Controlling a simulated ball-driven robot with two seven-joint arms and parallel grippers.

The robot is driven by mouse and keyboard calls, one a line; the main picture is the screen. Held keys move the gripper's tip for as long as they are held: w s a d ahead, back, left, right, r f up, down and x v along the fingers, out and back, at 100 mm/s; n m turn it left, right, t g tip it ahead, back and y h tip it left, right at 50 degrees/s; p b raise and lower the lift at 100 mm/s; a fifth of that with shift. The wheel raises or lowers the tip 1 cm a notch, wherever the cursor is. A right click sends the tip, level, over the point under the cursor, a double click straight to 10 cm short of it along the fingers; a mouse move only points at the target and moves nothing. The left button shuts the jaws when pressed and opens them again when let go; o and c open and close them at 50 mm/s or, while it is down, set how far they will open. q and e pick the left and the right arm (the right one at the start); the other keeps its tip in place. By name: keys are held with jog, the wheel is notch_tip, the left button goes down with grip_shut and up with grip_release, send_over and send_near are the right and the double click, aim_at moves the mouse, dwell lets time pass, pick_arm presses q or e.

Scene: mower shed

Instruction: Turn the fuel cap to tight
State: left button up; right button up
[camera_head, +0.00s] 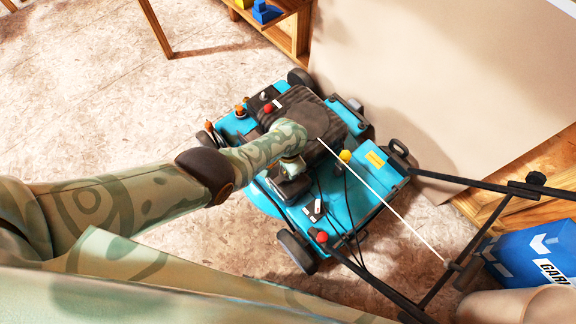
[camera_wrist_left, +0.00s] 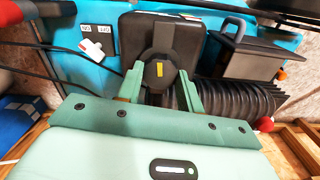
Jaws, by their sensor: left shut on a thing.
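The blue mower (camera_head: 262,190) stands on the floor in the head view. The fuel cap (camera_wrist_left: 160,73) is a round black cap with a short yellow mark, seen on a black tank (camera_wrist_left: 165,30) in the left wrist view. The mark runs nearly up and down in that view. My left gripper (camera_wrist_left: 160,84) is shut on the cap, one green finger at each side of it. In the head view my left gripper (camera_head: 292,168) is over the mower and the cap is hidden. My right gripper is not in view.
A white pull cord (camera_head: 380,195) crosses over the mower, near a yellow knob (camera_head: 345,156). A black handlebar (camera_head: 465,181) extends right. A ribbed black part (camera_wrist_left: 240,101) lies beside the tank. A blue box (camera_head: 535,255) stands at right.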

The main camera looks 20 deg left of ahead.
pick_arm(q)
jog(key=shift+m, duration=0.6)
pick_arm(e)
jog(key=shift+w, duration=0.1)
pick_arm(q)
jog(key=o, duration=1)
jog(key=shift+m, duration=0.3)
notch_tip(320, 180, up, 16)
jog(key=p, duration=1.1)
jog(key=shift+r, duration=0.15)
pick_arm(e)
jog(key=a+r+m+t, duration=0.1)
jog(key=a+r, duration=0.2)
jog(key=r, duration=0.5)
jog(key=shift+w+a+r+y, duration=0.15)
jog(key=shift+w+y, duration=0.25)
